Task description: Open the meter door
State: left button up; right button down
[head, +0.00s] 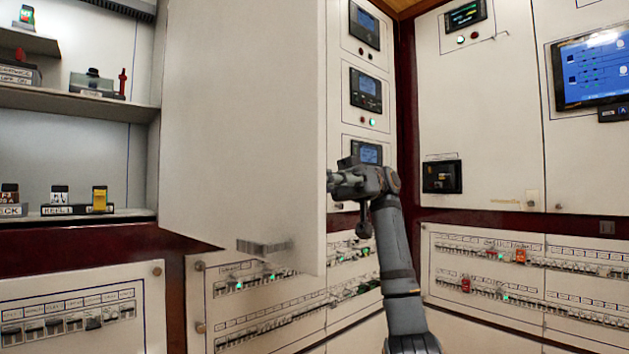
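A large white door (240,110) stands swung out in the middle of the head view, its free edge towards the right and its lower edge above the breaker panels. Right behind that edge is a white panel with several meters (366,90) in a column; the door hides part of it. My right gripper (340,180) is at the door's free edge, beside the lowest meter, with its fingers pointing left. Whether it touches the door, and whether its fingers are shut, I cannot tell. My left gripper is not in view.
Open shelves (75,100) with small devices are at the left. Breaker rows (270,300) run below the door, and another breaker panel (520,270) is at the lower right. A cabinet with a blue screen (595,70) stands at the right.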

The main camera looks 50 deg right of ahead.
jog(key=shift+f, duration=0.25)
jog(key=c, duration=1.1)
grip_release()
jog(key=shift+d, duration=0.1)
jog(key=shift+c, duration=0.2)
jog(key=shift+o, duration=0.2)
jog(key=shift+r, duration=0.15)
